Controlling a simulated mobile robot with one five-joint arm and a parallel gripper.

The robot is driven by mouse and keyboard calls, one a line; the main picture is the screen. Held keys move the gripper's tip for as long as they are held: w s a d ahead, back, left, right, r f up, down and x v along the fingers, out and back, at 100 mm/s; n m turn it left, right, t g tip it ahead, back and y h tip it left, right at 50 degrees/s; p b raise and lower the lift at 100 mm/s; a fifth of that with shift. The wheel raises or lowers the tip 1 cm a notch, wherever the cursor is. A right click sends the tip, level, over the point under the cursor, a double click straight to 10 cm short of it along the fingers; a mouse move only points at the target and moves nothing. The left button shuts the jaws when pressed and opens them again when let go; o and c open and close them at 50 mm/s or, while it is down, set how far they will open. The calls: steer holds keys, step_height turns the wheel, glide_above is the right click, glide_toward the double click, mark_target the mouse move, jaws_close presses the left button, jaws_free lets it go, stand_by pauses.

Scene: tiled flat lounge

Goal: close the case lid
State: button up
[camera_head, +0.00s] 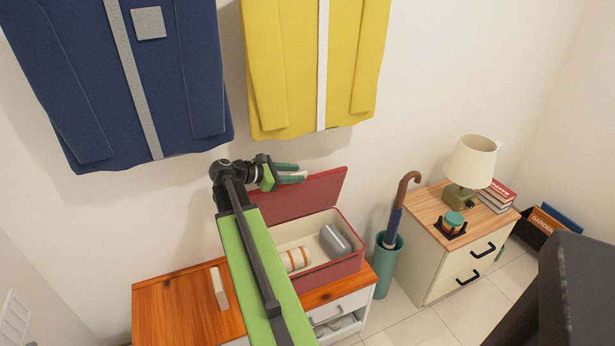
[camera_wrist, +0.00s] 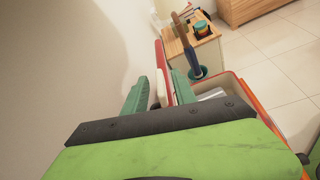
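A red case (camera_head: 347,268) with a cream inside stands on the wooden-topped cabinet. Its red lid (camera_head: 318,192) is raised, tilted up at the back towards the wall. My gripper (camera_head: 295,174) is at the lid's upper left edge, its green fingers pointing right. In the wrist view my gripper (camera_wrist: 160,92) has its fingers apart, with the lid (camera_wrist: 159,60) seen edge-on in line with the gap. A pale piece shows between the fingers. I cannot tell whether the fingers touch the lid. My arm hides the case's left end.
The case holds a striped roll (camera_head: 297,259) and a grey object (camera_head: 335,240). A blue coat (camera_head: 190,80) and a yellow coat (camera_head: 270,80) hang above. An umbrella stand (camera_head: 384,270) and a cabinet with a lamp (camera_head: 470,160) stand to the right.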

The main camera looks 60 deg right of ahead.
steer(key=b+x, duration=0.1)
steer(key=x, duration=0.4)
steer(key=shift+s, duration=0.1)
jaws_close()
stand_by(1.2)
